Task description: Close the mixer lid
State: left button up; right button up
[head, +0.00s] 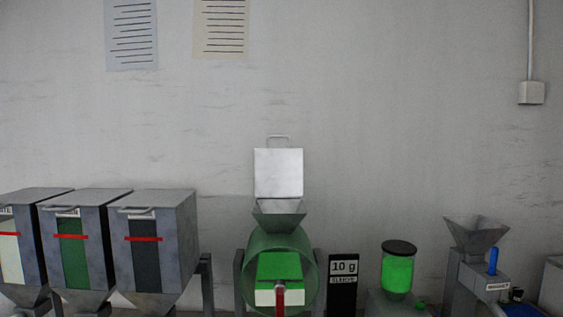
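The mixer (259,246) is a green drum in the lower middle of the head view, with a grey funnel-shaped mouth (279,221) on top. Its lid (279,173) is a flat light-grey square plate. The lid stands upright behind the mouth, so it is open, with a thin handle (279,137) at its top edge. A bright green panel and a red part show on the drum's front. Neither of my grippers is in view.
Several grey hoppers (170,222) stand at the left. Right of the mixer are a black "10 g" sign (343,285), a green-filled jar (397,272) with a dark cap, and a machine with a grey funnel (476,235). A wall is behind; space above the lid is clear.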

aim_at(279, 171)
jog(key=i+z, duration=0.15)
jog(key=z, duration=0.35)
jog(key=i+z, duration=0.2)
jog(key=z, duration=0.25)
